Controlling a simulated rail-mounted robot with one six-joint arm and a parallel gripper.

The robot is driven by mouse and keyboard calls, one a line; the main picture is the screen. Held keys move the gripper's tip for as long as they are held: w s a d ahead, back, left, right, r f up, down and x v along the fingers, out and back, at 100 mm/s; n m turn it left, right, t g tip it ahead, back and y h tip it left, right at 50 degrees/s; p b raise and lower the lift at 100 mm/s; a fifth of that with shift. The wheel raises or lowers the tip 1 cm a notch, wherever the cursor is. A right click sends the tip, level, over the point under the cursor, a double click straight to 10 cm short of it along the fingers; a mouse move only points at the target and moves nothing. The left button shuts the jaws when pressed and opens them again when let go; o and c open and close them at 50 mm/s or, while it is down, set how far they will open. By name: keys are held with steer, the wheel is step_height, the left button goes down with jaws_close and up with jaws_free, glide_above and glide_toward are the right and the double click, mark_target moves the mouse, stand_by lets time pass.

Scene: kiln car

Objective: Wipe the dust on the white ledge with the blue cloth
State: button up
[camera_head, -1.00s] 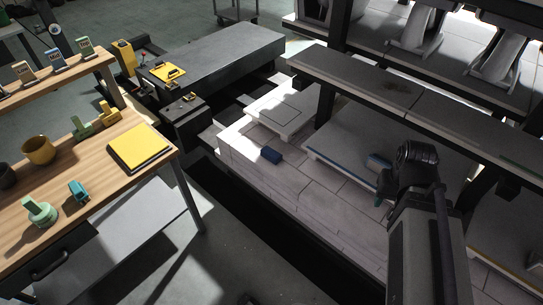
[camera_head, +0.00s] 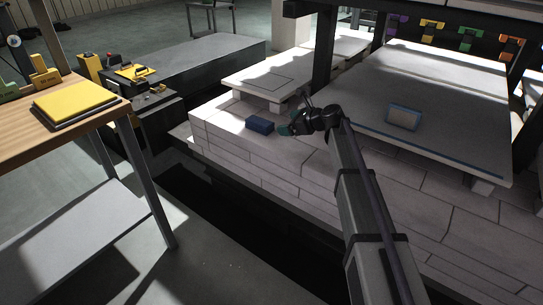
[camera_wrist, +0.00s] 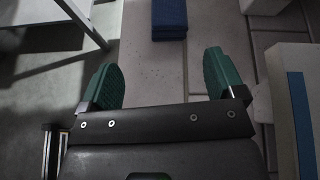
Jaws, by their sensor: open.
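The blue cloth (camera_head: 260,124) looks like a small folded block on the pale brick ledge (camera_head: 225,127), near its left end. It also shows at the top of the wrist view (camera_wrist: 169,18), ahead of my gripper and slightly right of the middle between its fingers. My gripper (camera_head: 291,128) is just right of the cloth, apart from it. In the wrist view my gripper (camera_wrist: 162,76) has two green pads spread wide with nothing between them. Faint specks show on the pale surface between the pads; I cannot tell whether they are the dust.
A raised shelf slab with a blue edge (camera_head: 430,151) lies to the right, carrying a blue-and-white block (camera_head: 403,117). A dark post (camera_head: 324,50) rises behind my gripper. A wooden table (camera_head: 20,127) with a yellow pad (camera_head: 75,99) stands left. A dark gap runs before the ledge.

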mark_target(267, 124)
steer(key=shift+w+a+f+m+t+b, duration=0.2)
steer(key=shift+w+a+f+m, duration=0.1)
steer(key=shift+w+f, duration=0.25)
steer(key=shift+w+a+f+m+t+b, duration=0.15)
steer(key=shift+w+a+f+m, duration=0.2)
steer(key=shift+f, duration=0.2)
steer(key=shift+w+r+y, duration=0.2)
steer(key=shift+y, duration=0.1)
steer(key=shift+r, duration=0.2)
steer(key=shift+w+a+f, duration=0.25)
steer(key=shift+a+f, duration=0.05)
steer(key=shift+a, duration=0.15)
steer(key=shift+b+x, duration=1.85)
steer(key=shift+x, duration=2.9)
steer(key=shift+c, duration=0.2)
steer(key=c, duration=1.1)
steer(key=shift+r+p, duration=2.5)
steer(key=shift+p, duration=0.05)
steer(key=shift+c, duration=0.2)
